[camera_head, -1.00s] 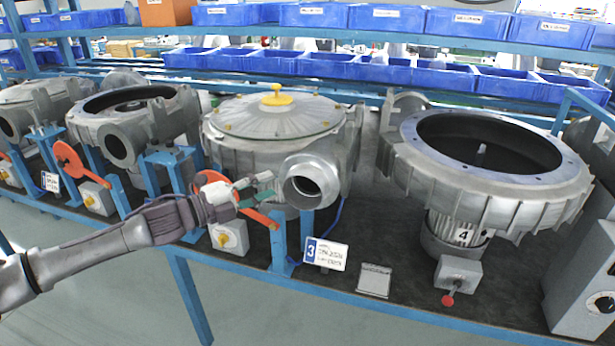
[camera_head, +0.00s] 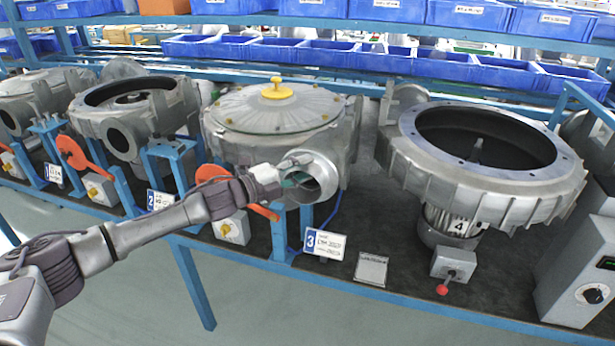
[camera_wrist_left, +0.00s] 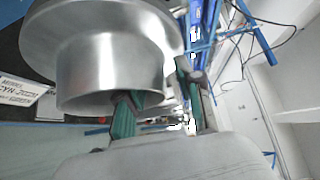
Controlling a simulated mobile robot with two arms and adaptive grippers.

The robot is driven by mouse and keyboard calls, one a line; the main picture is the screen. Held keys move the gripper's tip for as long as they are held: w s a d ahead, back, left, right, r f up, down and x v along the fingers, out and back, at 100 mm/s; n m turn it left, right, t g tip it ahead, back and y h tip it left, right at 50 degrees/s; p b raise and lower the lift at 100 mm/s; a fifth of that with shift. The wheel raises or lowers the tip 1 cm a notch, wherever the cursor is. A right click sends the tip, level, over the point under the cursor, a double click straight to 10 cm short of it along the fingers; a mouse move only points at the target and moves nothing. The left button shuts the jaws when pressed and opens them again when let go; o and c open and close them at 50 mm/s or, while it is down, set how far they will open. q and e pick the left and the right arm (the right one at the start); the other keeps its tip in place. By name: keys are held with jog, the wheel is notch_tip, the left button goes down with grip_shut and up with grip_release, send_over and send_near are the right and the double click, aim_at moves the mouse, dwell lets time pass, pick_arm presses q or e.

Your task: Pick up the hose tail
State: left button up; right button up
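The hose tail (camera_head: 322,174) is a short, wide, silvery metal tube on the front of blower 3 (camera_head: 268,110), with its open mouth toward me. In the left wrist view the hose tail (camera_wrist_left: 110,68) is large, a tube below a broad round flange. My left gripper (camera_head: 299,168) is at the left side of the mouth. One finger with a green pad shows at the mouth, apparently inside it; the other is outside the tube wall. In the left wrist view the fingers of the gripper (camera_wrist_left: 156,98) stand apart with the wall between them. Firm contact cannot be told. My right gripper is not in view.
Blower 4 (camera_head: 566,185) stands to the right, with a grey control box (camera_head: 582,262) beyond it. Left of the hose tail are an orange lever (camera_head: 263,212) and a blue stand (camera_head: 279,235). Number plate 3 (camera_head: 324,244) is below. Blue bins (camera_head: 388,66) line the back shelf.

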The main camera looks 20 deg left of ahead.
pick_arm(q)
grip_shut()
jog(key=shift+r, duration=0.1)
